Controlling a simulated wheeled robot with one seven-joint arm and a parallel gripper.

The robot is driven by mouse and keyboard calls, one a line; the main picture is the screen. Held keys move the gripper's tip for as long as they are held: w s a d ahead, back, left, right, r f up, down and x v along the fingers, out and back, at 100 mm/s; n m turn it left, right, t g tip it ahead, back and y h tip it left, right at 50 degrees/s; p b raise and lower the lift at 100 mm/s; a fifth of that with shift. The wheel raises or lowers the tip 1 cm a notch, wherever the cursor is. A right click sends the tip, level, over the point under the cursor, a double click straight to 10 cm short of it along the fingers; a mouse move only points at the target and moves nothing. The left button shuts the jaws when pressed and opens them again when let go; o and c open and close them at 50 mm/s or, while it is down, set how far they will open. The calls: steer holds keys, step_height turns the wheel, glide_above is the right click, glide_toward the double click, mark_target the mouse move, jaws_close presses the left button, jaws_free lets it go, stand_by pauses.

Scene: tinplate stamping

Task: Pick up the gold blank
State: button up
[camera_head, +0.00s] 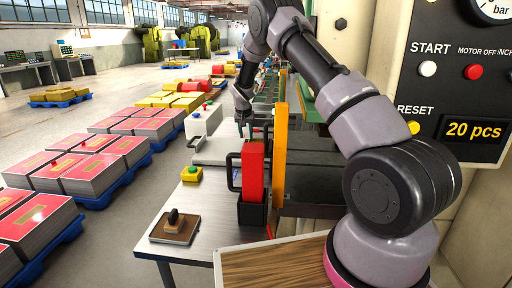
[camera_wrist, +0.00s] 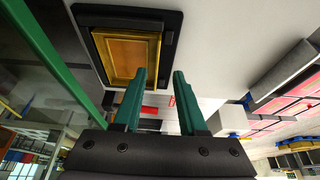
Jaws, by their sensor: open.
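In the wrist view a gold square (camera_wrist: 122,58), which looks like the gold blank, sits in a black frame (camera_wrist: 171,38) on a pale surface. My gripper (camera_wrist: 160,75) has two green fingers, apart, with nothing between them. The left finger overlaps the lower right edge of the gold square in the picture. The fingers are not around it, and the exact distance is hard to tell. In the head view my gripper (camera_head: 243,116) hangs down over the far part of the bench. I cannot make out the gold blank there.
A control panel (camera_head: 455,90) is at right. Loaded blue pallets (camera_head: 100,196) line the left floor.

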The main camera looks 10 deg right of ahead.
steer(key=x, duration=0.5)
steer(key=shift+d+f, duration=0.15)
steer(key=shift+d, duration=0.05)
jaws_close()
